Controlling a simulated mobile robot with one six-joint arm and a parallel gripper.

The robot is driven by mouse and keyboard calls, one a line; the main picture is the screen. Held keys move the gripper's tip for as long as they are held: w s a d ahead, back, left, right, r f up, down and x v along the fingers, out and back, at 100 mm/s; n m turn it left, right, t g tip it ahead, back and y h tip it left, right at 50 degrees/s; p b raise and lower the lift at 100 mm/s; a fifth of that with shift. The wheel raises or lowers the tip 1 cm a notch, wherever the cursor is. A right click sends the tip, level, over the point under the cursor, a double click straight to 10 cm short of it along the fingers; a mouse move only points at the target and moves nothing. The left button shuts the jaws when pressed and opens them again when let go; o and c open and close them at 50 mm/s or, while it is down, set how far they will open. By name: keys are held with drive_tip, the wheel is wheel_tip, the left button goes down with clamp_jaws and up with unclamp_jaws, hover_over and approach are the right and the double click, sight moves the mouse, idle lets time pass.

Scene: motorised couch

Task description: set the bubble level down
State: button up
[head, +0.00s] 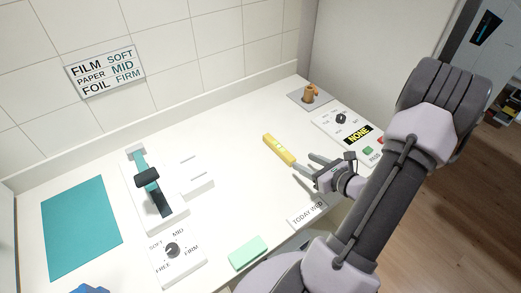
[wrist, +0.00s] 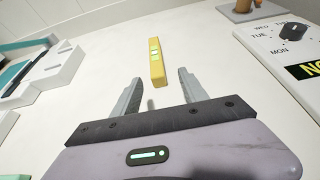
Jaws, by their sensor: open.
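A yellow bubble level (head: 279,149) lies on the white counter, in front of my gripper. It also shows in the wrist view (wrist: 157,62), beyond the fingertips and roughly in line with the gap between them. My gripper (head: 303,162) is open, with nothing between its fingers. In the wrist view the two grey fingers (wrist: 158,85) stand apart, and the near end of the level appears close to the gap. I cannot tell whether a finger touches it.
A dial panel marked NONE (head: 341,119) and a brown object on a grey pad (head: 298,97) lie to the right. A teal-handled device (head: 170,217), a teal sheet (head: 82,228), a FREE/FIRM dial panel (head: 187,261) and a green block (head: 248,253) are left and front. Counter around the level is clear.

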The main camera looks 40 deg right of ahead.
sight(283, 150)
drive_tip(key=b+x, duration=0.1)
drive_tip(key=x, duration=0.8)
drive_tip(key=b+x, duration=0.1)
drive_tip(key=x, duration=0.1)
drive_tip(key=r+b+x, duration=0.1)
drive_tip(key=x, duration=0.1)
drive_tip(key=shift+w+a, duration=0.25)
drive_tip(key=shift+a, duration=0.15)
clamp_jaws()
